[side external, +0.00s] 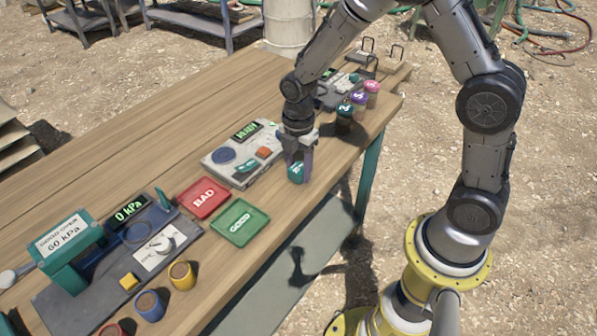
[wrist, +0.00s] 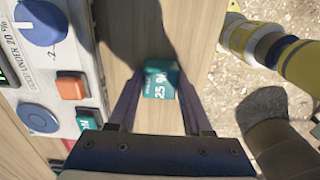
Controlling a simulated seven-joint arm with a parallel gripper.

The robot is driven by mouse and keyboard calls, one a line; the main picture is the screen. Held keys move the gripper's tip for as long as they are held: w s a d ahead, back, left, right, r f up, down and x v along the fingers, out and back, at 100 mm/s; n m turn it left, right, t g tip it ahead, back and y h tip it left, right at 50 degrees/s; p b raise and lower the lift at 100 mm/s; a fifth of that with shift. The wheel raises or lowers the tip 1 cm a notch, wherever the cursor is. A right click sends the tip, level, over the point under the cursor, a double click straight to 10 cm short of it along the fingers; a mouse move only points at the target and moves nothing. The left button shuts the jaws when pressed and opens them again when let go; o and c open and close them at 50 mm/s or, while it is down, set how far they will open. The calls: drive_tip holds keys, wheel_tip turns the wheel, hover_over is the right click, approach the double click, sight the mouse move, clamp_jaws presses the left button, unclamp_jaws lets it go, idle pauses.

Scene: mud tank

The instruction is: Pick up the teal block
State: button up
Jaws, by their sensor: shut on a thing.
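The teal block (wrist: 160,82) shows white lettering, part of which reads "25", in the wrist view. My gripper (wrist: 158,90) has its two fingers on either side of the block and is shut on it. In the side external view the teal block (side external: 296,172) is low between the fingers of my gripper (side external: 297,160), near the table's front edge. I cannot tell whether it touches the table top.
A grey device (side external: 240,155) with a dial and an orange button stands left of my gripper. A red BAD tray (side external: 203,197) and a green GOOD tray (side external: 240,222) lie further left. Several coloured cups and a 60 kPa press (side external: 68,245) are on the table (side external: 150,110).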

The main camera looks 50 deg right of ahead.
clamp_jaws()
drive_tip(key=shift+r, duration=0.15)
